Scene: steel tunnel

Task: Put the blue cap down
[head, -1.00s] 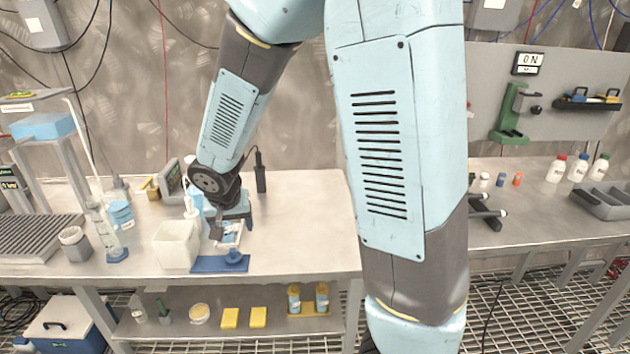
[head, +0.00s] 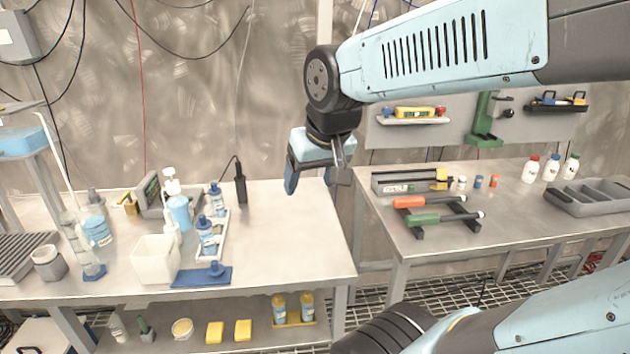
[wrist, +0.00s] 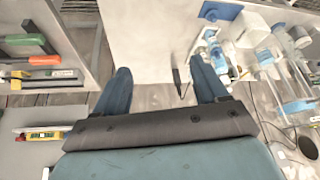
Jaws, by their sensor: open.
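A small blue cap (head: 478,181) stands on the right bench in the head view, between a white cap (head: 461,183) and an orange cap (head: 494,181). My gripper (head: 312,190) is well to its left, raised above the right end of the left bench and beside the gap between the benches. In the wrist view, the two blue fingers of my gripper (wrist: 160,80) are spread wide with nothing between them. I cannot make out the blue cap in the wrist view.
Bottles with red, blue and green lids (head: 551,169) and a grey divided tray (head: 598,197) stand right of the caps. Orange- and green-handled tools (head: 443,218) lie on a rack in front. The left bench (head: 290,235) is clear at its right end.

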